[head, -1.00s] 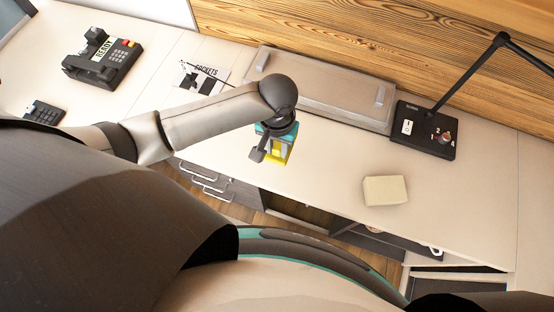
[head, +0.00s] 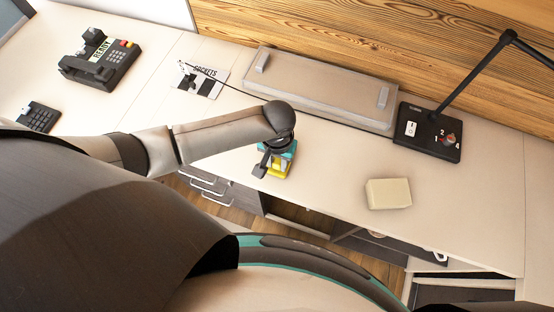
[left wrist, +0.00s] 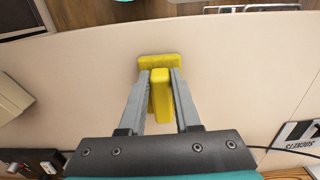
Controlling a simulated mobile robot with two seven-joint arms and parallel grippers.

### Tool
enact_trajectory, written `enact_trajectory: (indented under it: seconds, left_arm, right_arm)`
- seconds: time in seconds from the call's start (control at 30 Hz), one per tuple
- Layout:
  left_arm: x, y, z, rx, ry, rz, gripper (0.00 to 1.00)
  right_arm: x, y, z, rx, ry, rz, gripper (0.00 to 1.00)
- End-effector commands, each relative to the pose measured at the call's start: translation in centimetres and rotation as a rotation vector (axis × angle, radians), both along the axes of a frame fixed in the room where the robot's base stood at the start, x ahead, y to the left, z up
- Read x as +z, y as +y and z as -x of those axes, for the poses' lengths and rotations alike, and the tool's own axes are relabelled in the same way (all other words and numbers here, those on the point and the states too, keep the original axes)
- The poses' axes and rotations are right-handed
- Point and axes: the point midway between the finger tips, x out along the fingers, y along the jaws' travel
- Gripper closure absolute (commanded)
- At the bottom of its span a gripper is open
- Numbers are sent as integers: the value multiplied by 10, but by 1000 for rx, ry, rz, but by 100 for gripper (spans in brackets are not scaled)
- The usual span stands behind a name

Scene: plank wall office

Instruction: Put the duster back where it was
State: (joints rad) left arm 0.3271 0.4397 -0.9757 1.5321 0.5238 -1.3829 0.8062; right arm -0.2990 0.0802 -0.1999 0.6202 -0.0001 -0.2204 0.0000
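The duster (head: 276,173) is yellow, with a handle and a flat pad. My left gripper (head: 278,162) is over the front edge of the desk and points down at it. In the left wrist view the duster (left wrist: 160,92) stands between the two grey fingers of the left gripper (left wrist: 160,85), which appear shut on its handle. The pad lies beyond the fingertips, at or just above the desk top; I cannot tell whether it touches. My right gripper is in neither view.
A cream block (head: 388,193) lies on the desk (head: 330,155) to the right. A long grey case (head: 325,90) lies along the wall, with a black lamp base (head: 428,131) beside it. Desk between duster and block is clear.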

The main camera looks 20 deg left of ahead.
Motion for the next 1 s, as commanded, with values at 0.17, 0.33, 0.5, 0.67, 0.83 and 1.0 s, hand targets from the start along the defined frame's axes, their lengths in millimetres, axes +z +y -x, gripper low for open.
enact_trajectory:
  seconds: [0.17,0.33,0.5,0.67,0.83,1.0]
  left_arm:
    - [0,0,0,0,0,0,50]
    - [0,0,0,0,0,0,39]
    - [0,0,0,0,0,0,39]
    - [13,0,0,0,-2,2,39]
    - [49,0,-1,0,-3,2,39]
    - [86,-1,0,0,-2,3,39]
  right_arm:
    - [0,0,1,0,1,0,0]
    - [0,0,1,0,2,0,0]
    - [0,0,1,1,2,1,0]
    - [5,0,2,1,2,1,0]
    - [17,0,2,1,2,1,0]
    - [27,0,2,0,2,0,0]
